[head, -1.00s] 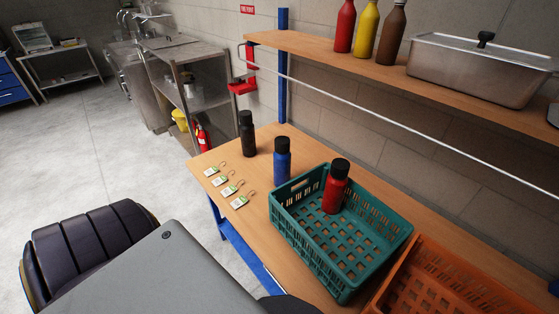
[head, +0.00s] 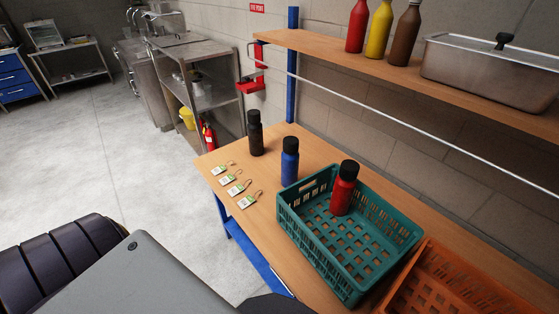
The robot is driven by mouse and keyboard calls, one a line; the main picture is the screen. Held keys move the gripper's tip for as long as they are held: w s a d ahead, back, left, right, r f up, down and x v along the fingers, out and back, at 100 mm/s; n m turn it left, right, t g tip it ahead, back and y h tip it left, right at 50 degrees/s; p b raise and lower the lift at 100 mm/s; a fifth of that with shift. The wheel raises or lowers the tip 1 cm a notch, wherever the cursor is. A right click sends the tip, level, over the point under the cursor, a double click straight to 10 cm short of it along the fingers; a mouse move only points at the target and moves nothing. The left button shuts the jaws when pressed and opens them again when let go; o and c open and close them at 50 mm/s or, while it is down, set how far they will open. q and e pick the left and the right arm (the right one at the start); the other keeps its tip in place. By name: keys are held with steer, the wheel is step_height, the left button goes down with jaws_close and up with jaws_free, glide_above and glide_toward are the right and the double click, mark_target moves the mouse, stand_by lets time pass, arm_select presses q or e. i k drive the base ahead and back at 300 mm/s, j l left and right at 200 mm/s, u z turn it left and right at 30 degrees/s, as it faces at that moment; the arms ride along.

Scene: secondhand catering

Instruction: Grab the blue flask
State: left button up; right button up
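The blue flask (head: 290,166) with a black cap stands upright on the wooden table, just behind the far left corner of the teal crate. A black flask (head: 255,136) stands upright to its left, farther back. A red flask (head: 343,190) with a black cap stands inside the teal crate (head: 346,284). Neither of my grippers shows in the head view. Nothing is touching the blue flask's visible sides except possibly the crate's edge, which I cannot tell.
Several tags (head: 234,188) lie on the table left of the blue flask. An orange crate (head: 440,285) stands at the right. A shelf (head: 340,55) above holds sauce bottles (head: 380,32) and a steel pan (head: 490,72). A metal rail (head: 400,128) runs below the shelf.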

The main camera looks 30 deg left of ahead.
mark_target(289, 162)
steer(key=j+u, duration=0.15)
steer(key=u, duration=0.75)
